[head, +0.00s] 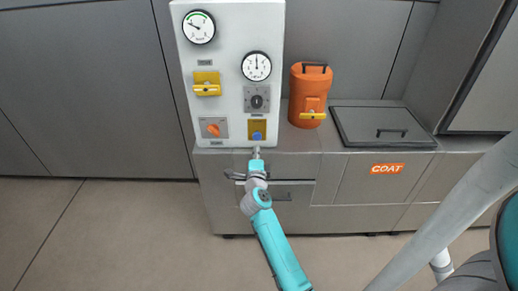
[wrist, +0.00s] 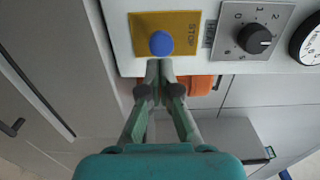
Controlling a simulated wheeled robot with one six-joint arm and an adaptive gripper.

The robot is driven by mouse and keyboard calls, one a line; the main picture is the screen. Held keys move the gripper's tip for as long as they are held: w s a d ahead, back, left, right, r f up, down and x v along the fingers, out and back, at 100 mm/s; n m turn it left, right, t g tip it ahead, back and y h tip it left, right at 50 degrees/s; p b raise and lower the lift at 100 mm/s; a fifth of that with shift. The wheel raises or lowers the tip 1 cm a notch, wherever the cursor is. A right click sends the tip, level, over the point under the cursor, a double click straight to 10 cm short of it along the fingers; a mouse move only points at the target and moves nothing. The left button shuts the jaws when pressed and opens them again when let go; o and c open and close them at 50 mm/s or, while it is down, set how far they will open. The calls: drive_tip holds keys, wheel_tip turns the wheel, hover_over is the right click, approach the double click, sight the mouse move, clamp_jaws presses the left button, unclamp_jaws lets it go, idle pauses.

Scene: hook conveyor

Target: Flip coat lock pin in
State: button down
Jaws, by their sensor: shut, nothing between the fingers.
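My gripper (head: 256,152) is shut and empty, with its fingers pointing up at the lower edge of the white control panel. In the wrist view its fingertips (wrist: 160,66) are together just below the blue button (wrist: 161,43) on the yellow STOP plate (wrist: 185,20). Whether they touch the button I cannot tell. The orange COAT label (head: 387,169) is on the steel cabinet front to the right, under a grey lid (head: 383,124) with a dark handle. I cannot make out a lock pin near it in either view.
The white panel (head: 232,60) carries gauges, a yellow handle (head: 207,84), a black dial (head: 257,100) and an orange knob (head: 213,129). An orange canister (head: 311,86) with a yellow lever (head: 312,116) stands right of the panel. The floor (head: 110,235) at left is clear.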

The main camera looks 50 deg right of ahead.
drive_tip(key=v, duration=0.8)
drive_tip(key=shift+s, duration=0.15)
drive_tip(key=shift+a, duration=0.15)
drive_tip(key=s+a+n+t+y, duration=0.2)
drive_tip(key=s+a+n+y, duration=0.5)
drive_tip(key=s+a+n, duration=0.7)
drive_tip(key=s+a+n+t+y, duration=0.1)
drive_tip(key=s+a+n+y, duration=0.6)
drive_tip(key=s+a+n, duration=0.7)
drive_tip(key=s+a, duration=0.3)
drive_tip(key=s, duration=0.5)
drive_tip(key=shift+s+a+t, duration=0.2)
drive_tip(key=shift+a+t, duration=0.15)
drive_tip(key=shift+t, duration=0.05)
drive_tip(key=shift+d+f, duration=0.1)
